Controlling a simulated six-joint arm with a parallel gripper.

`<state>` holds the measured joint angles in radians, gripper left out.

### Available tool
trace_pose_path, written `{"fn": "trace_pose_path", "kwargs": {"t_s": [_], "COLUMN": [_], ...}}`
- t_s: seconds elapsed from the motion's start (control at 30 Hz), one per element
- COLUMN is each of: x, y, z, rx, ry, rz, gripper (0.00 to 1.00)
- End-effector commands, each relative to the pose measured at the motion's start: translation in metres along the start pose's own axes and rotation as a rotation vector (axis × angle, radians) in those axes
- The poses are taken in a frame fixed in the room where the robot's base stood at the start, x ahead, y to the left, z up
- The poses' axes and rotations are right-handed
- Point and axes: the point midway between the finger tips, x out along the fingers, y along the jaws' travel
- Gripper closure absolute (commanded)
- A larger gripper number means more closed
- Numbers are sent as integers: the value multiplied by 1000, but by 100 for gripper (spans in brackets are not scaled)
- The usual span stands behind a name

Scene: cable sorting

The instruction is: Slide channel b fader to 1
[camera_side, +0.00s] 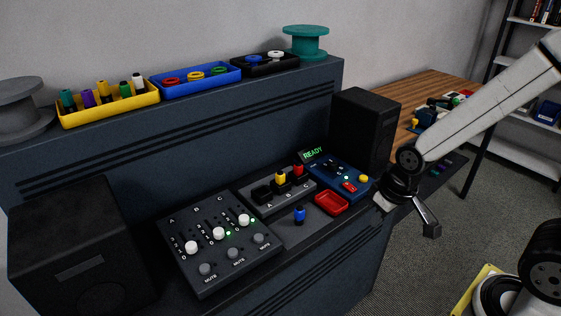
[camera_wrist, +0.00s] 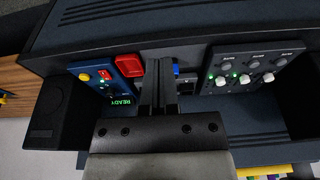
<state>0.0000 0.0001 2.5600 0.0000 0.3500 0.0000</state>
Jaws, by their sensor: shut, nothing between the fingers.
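The dark mixer panel (camera_side: 190,282) stands on the console at the lower middle of the side view, with three columns marked A, B and C. The white channel B fader knob (camera_side: 218,233) sits between the A knob (camera_side: 191,247) and the C knob (camera_side: 243,220), low in its column. The scale digits beside it are too small to read surely. The panel also shows in the wrist view, turned around, with the B knob (camera_wrist: 245,79) in the middle. My gripper (camera_side: 431,229) is shut and empty, right of the console and well apart from the panel; its fingers (camera_wrist: 160,62) show in the wrist view.
Beside the panel are a plug block (camera_side: 246,201), a blue plug (camera_side: 299,215), a red tray (camera_side: 331,203) and a blue READY box (camera_side: 352,190). Black speakers flank them, left (camera_side: 75,250) and right (camera_side: 368,125). Space above the panel is clear.

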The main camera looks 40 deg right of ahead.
Motion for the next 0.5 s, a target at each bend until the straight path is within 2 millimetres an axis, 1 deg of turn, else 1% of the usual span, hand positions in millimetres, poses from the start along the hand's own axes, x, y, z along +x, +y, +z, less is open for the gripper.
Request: {"fn": "trace_pose_path", "kwargs": {"t_s": [0.37, 0.47, 0.5], "x": [0, 0, 0], "y": [0, 0, 0], "z": [0, -1, -2], "rx": [0, 2, 6], "ry": [0, 0, 0], "rz": [0, 0, -1], "gripper": [100, 71, 59]}}
